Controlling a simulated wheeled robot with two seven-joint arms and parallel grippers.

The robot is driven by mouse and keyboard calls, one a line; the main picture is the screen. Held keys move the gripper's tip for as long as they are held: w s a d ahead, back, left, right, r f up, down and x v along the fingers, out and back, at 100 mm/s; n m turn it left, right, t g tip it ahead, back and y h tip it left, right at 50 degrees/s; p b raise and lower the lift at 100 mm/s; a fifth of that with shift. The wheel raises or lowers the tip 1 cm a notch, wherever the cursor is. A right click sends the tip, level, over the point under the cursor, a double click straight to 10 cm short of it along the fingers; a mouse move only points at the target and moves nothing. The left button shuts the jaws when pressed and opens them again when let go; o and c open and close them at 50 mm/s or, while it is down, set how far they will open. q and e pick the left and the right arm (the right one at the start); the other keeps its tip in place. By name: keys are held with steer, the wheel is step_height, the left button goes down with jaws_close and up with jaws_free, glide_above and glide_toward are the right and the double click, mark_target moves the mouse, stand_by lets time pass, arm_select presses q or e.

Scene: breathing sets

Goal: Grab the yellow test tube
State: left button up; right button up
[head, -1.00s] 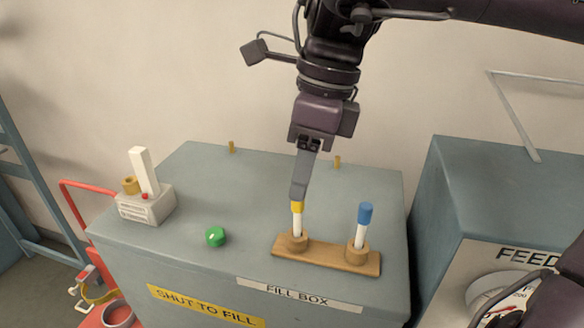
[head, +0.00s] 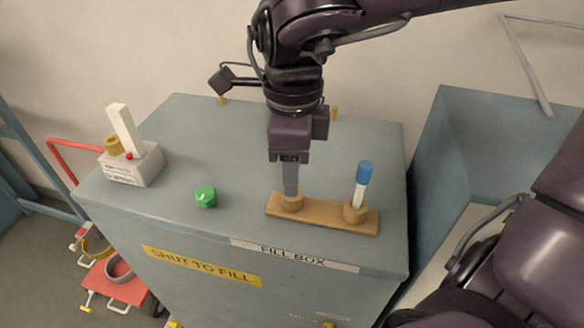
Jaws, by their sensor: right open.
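My right gripper (head: 291,188) points straight down over the left socket of the wooden rack (head: 328,214) on the fill box. Its jaws are open, with the fingertips low, close to the socket. The yellow-capped tube is hidden now behind the fingers; it showed in this left socket in the earlier view. A blue-capped white tube (head: 362,183) stands, leaning slightly, in the right socket. My left gripper is out of view.
The grey fill box (head: 215,160) also carries a green knob (head: 206,197) and a white device with an upright bar (head: 134,166) at left. A grey open bin (head: 482,135) stands to the right. The box top between the knob and back edge is clear.

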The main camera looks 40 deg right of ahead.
steer(key=shift+s+a, duration=0.1)
steer(key=shift+s, duration=0.1)
steer(key=shift+r, duration=0.1)
steer(key=shift+c, duration=1.4)
jaws_close()
